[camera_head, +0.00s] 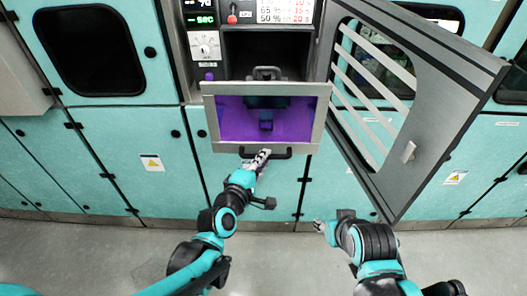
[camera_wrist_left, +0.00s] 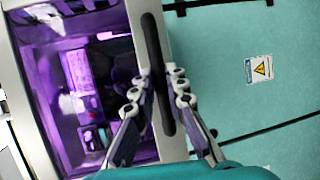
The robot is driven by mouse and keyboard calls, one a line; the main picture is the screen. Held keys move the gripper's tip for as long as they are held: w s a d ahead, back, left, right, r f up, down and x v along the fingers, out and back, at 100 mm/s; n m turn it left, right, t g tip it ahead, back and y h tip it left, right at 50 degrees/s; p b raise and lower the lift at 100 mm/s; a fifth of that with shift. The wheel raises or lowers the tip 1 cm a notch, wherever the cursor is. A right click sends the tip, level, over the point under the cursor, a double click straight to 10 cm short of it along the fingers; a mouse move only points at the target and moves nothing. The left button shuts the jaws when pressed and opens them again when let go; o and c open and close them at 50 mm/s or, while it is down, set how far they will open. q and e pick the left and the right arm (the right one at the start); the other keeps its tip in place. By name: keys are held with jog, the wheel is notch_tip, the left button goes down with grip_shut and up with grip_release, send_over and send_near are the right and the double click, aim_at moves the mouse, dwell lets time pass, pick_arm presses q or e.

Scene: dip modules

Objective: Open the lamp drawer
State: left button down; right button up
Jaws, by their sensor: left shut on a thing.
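The lamp drawer (camera_head: 322,118) is in the middle of the head view, a grey metal frame around a purple-lit interior with dark parts in it. I cannot tell how far it stands out from the cabinet. Its black bar handle (camera_head: 280,153) runs along the lower edge. My left gripper (camera_head: 262,156) is at this handle. In the left wrist view its two fingers (camera_wrist_left: 160,90) lie on either side of the black handle (camera_wrist_left: 152,45), shut on it. My right gripper (camera_head: 319,226) is low, right of centre, away from the drawer; its fingers are too small to read.
A grey slatted door (camera_head: 455,85) stands swung open on the right, above my right arm. A dark open compartment (camera_head: 290,45) lies above the drawer, beside a knob and displays. Teal cabinet panels (camera_head: 130,135) surround it. The grey floor (camera_head: 120,250) is clear in front.

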pick_arm(q)
jog(key=shift+s, duration=0.7)
jog(key=c, duration=1.5)
grip_release()
jog(key=shift+c, duration=0.2)
jog(key=v, duration=1.2)
